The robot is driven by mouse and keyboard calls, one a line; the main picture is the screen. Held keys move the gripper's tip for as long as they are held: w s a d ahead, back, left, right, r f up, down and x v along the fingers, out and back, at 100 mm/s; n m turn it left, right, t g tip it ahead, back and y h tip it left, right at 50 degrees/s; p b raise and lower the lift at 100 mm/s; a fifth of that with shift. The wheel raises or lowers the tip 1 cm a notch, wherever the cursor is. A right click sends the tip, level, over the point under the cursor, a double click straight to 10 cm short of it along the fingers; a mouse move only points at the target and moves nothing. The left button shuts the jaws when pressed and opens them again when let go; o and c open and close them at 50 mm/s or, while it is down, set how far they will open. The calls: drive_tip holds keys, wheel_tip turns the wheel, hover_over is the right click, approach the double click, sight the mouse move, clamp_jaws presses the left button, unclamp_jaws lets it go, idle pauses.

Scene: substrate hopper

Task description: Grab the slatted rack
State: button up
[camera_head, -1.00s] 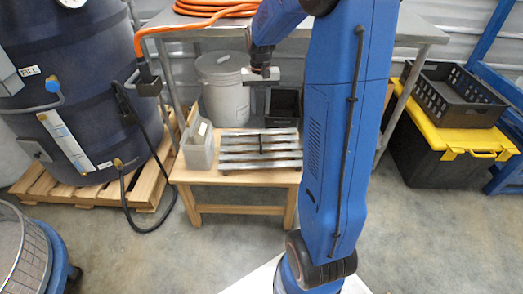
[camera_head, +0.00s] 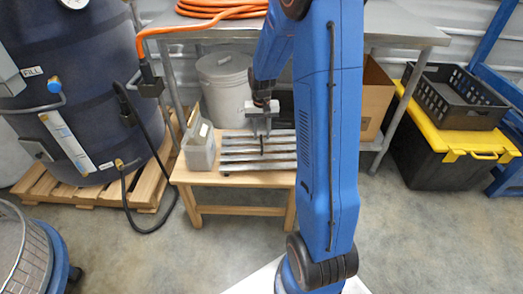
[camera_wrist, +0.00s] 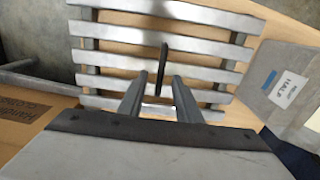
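The slatted rack (camera_head: 238,158) has several grey metal slats and lies flat on a low wooden bench (camera_head: 200,176). A dark, thin handle (camera_wrist: 163,64) rises from its middle. The rack also fills the upper wrist view (camera_wrist: 120,33). My gripper (camera_head: 262,130) is above the rack, pointing down. In the wrist view its two fingers (camera_wrist: 157,92) are spread apart and empty. The handle appears in line with the gap between them, a little beyond the tips. Whether the fingers reach down around it I cannot tell. My arm hides the rack's right end in the head view.
A grey bin (camera_head: 198,148) stands beside the rack on the bench's left. A lidded grey bucket (camera_head: 226,88) is behind. A cardboard box (camera_head: 375,92) sits right of my arm. A metal table (camera_head: 400,28) overhangs behind. A yellow-lidded tote (camera_head: 450,140) stands at right.

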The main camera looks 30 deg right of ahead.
sight(261, 140)
drive_tip(key=shift+s+a+f, duration=0.1)
drive_tip(key=shift+f, duration=2.1)
clamp_jaws()
